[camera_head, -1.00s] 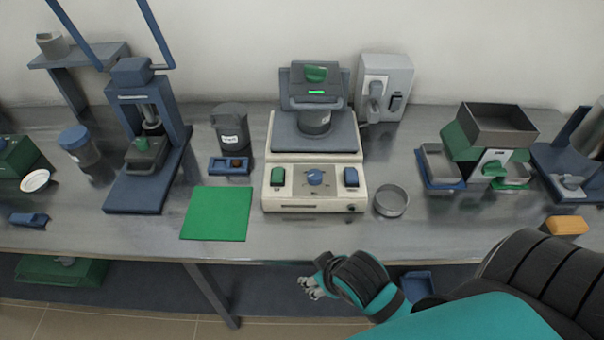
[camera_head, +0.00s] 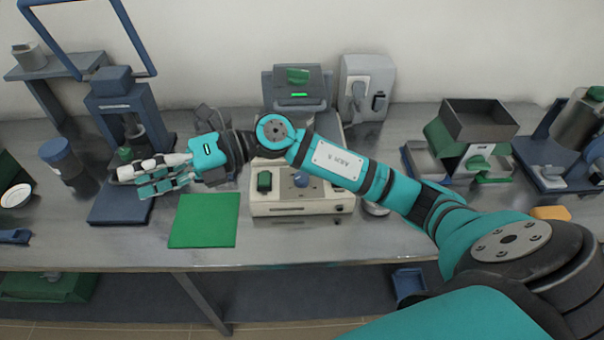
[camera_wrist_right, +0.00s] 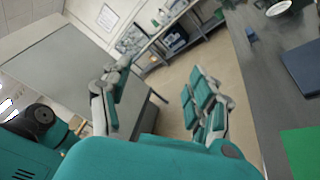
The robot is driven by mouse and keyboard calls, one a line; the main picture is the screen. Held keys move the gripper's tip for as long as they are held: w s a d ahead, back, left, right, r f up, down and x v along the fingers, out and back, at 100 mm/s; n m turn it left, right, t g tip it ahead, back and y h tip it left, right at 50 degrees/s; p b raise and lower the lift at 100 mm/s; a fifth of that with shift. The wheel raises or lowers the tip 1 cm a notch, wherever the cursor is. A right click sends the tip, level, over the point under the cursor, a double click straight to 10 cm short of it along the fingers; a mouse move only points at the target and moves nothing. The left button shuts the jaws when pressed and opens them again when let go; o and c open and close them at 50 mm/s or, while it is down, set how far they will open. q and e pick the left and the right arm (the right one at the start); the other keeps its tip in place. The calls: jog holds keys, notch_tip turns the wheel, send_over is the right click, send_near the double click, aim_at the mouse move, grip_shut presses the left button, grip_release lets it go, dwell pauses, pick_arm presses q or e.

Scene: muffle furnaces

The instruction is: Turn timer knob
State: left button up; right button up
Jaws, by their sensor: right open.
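No label shows which control is the timer. My left gripper is not in view.
A blue press (camera_head: 120,112) stands on the left. A green mat (camera_head: 204,220) lies left of the device. A grey box (camera_head: 365,88) stands behind, and a green-and-grey apparatus (camera_head: 475,135) is on the right. The front bench strip is mostly clear.

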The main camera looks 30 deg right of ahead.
jog(key=w+d+f+n+g+h, duration=0.2)
jog(key=d+f+n+h, duration=0.1)
jog(key=d+f+h, duration=0.4)
notch_tip(320, 180, up, 2)
jog(key=m+g+h, duration=0.1)
jog(key=m+h, duration=0.1)
jog(key=h, duration=0.9)
send_over(302, 177)
notch_tip(302, 177, down, 17)
jog(key=p, duration=0.3)
jog(key=shift+f, duration=0.2)
jog(key=c, duration=1.1)
jog(key=shift+c, duration=0.2)
